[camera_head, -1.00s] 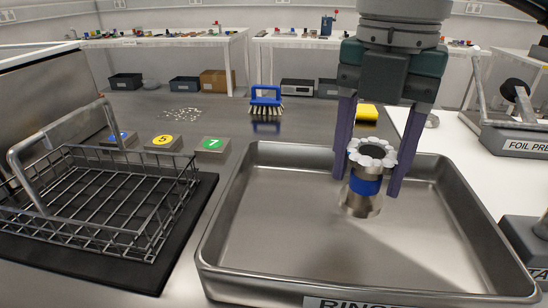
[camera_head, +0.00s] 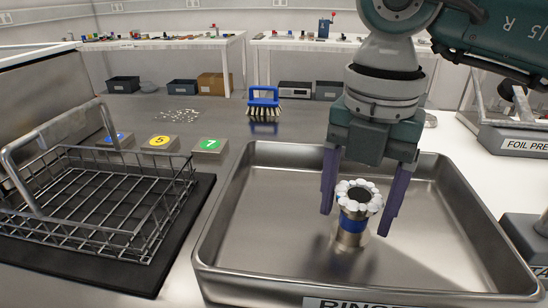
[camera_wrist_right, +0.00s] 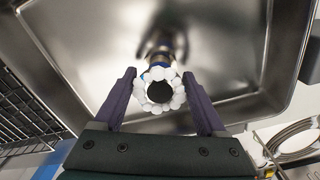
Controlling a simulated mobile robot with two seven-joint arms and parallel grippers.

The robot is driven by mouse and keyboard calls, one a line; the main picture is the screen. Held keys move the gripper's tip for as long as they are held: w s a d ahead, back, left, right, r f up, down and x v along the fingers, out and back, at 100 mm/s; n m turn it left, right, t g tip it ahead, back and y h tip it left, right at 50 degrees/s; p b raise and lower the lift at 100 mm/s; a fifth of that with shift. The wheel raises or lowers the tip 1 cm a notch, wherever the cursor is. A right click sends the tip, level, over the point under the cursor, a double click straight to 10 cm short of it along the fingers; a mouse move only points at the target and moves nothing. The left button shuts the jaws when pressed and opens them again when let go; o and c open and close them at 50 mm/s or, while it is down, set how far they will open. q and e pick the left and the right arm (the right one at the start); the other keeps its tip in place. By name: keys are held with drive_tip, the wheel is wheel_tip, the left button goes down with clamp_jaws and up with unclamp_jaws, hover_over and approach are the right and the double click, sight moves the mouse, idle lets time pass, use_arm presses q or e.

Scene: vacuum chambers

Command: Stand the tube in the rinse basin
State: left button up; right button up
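The tube (camera_head: 352,222) is a short metal cylinder with a blue band and a white beaded collar around a dark top. It stands about upright on the floor of the rinse basin (camera_head: 232,200), a wide steel tray. My right gripper (camera_head: 355,222) is above the basin, with its purple fingers on either side of the tube and gaps beside it. In the right wrist view the collar (camera_wrist_right: 161,72) lies between the two fingers (camera_wrist_right: 160,74), apart from both. My left gripper is not in view.
A wire basket (camera_head: 95,215) on a black mat (camera_head: 190,225) stands left of the basin. Numbered blocks (camera_head: 209,147) and a blue brush (camera_head: 264,100) lie behind. A foil press (camera_head: 515,138) stands at the right. The basin floor around the tube looks clear.

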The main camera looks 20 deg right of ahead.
sight(359, 195)
drive_tip(key=shift+o, duration=1)
wheel_tip(359, 195, up, 12)
drive_tip(key=p, duration=0.1)
drive_tip(key=shift+r, duration=0.2)
